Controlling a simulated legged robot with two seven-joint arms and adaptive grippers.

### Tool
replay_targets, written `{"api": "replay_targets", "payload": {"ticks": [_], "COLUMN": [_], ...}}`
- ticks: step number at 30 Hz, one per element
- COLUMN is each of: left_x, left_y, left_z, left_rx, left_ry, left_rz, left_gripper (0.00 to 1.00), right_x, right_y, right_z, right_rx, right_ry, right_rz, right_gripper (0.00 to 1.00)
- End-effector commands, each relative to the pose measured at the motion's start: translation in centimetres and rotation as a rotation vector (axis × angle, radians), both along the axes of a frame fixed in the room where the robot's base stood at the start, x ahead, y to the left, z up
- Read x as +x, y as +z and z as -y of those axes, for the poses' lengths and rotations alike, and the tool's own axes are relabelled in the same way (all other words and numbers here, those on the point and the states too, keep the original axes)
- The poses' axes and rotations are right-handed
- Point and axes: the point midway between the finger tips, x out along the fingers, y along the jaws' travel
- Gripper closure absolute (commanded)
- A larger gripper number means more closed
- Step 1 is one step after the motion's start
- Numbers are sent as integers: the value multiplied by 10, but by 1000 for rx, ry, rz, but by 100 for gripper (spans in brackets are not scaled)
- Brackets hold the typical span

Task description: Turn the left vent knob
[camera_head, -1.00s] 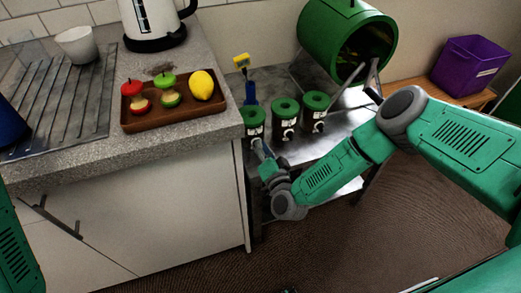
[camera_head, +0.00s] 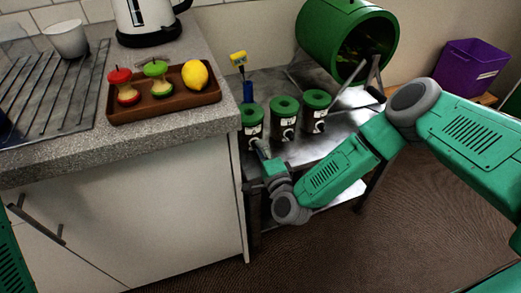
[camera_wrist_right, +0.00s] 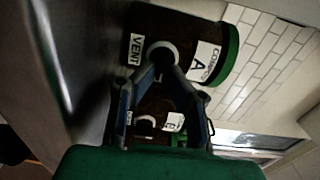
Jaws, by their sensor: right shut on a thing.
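The left canister (camera_head: 251,117) has a green lid and stands at the left end of a row on the metal table. In the right wrist view this canister (camera_wrist_right: 188,24) is dark, with labels "VENT" and "COMPOST A". Its pale round vent knob (camera_wrist_right: 163,51) sits beside the "VENT" label. In the head view the knob is mostly hidden by my gripper. My right gripper (camera_head: 257,145) reaches the front of the left canister. In the right wrist view its blue-grey fingers (camera_wrist_right: 160,68) close in on the knob and grip it. My left gripper is out of view.
The middle canister (camera_head: 284,119) and right canister (camera_head: 316,111) stand close by, with knobs in front. A green drum (camera_head: 325,30) is behind them. The counter (camera_head: 190,130), holding a brown tray (camera_head: 140,114) of fruit pieces, borders the table on the left.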

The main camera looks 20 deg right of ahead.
Motion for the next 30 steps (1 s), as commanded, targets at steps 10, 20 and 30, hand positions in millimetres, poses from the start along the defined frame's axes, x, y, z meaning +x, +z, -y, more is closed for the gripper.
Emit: {"api": "replay_targets", "payload": {"ticks": [10, 20, 30], "left_x": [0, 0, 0], "left_y": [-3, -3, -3], "left_z": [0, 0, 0], "left_rx": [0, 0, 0], "left_ry": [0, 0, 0], "left_rz": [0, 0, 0], "left_gripper": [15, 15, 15], "right_x": [-4, -4, -3], "right_y": [-7, -8, -8], "right_z": [2, 1, 2], "right_rx": [29, 28, 27], "right_ry": [0, 1, 0], "right_rz": [-18, -19, -18], "right_gripper": [100, 72, 72]}}
